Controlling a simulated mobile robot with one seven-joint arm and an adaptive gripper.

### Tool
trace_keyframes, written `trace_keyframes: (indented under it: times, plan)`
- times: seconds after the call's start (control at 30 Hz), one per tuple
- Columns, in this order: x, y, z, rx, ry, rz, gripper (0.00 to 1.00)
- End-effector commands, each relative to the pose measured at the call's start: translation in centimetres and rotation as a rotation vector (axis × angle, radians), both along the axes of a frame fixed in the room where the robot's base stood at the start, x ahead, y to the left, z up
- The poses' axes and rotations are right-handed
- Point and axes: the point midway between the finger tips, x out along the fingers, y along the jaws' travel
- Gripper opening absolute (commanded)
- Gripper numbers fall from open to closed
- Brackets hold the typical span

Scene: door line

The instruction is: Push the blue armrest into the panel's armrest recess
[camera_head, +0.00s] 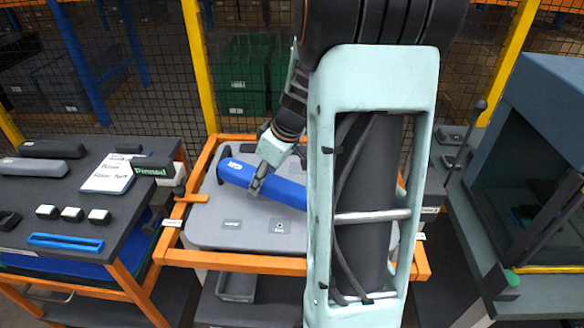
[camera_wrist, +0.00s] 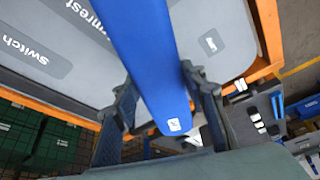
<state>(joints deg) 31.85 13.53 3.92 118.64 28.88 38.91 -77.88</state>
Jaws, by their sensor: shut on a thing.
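The blue armrest (camera_head: 236,173) is a long bar lying slantwise over the grey door panel (camera_head: 205,222); my arm hides its right part. My gripper (camera_head: 258,187) is shut on the armrest near its left end. In the wrist view the blue armrest (camera_wrist: 150,60) runs between the two fingers of my gripper (camera_wrist: 165,98), its marked end towards the camera. The grey panel (camera_wrist: 225,30) shows there with a darker area lettered "mrest" (camera_wrist: 92,18) beside the armrest and a "switch" label (camera_wrist: 35,52). I cannot tell whether the armrest touches the panel.
An orange frame (camera_head: 240,262) surrounds the panel. A dark table (camera_head: 100,215) at left holds grey bars, small white-topped blocks, a blue tray (camera_head: 65,242) and a white sign (camera_head: 112,172). A glass-fronted cabinet (camera_head: 525,170) stands at right. Mesh fencing closes the back.

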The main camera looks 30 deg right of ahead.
Motion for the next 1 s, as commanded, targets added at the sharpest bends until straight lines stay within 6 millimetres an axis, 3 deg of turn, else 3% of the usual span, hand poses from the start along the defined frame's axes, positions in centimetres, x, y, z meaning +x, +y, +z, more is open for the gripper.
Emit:
trace_keyframes:
  times: [0.03,0.2,0.4,0.67,1.0]
  plan:
    - [0.2,-1.5,-0.3,-0.001,-0.002,0.045,0.10]
    - [0.0,-5.5,0.0,-0.003,-0.001,0.247,0.10]
    - [-0.3,-8.1,0.6,-0.004,0.000,0.391,0.10]
    - [-0.4,-8.7,0.3,-0.005,0.001,0.430,0.10]
    - [-0.4,-8.6,-2.8,-0.004,0.002,0.427,0.10]
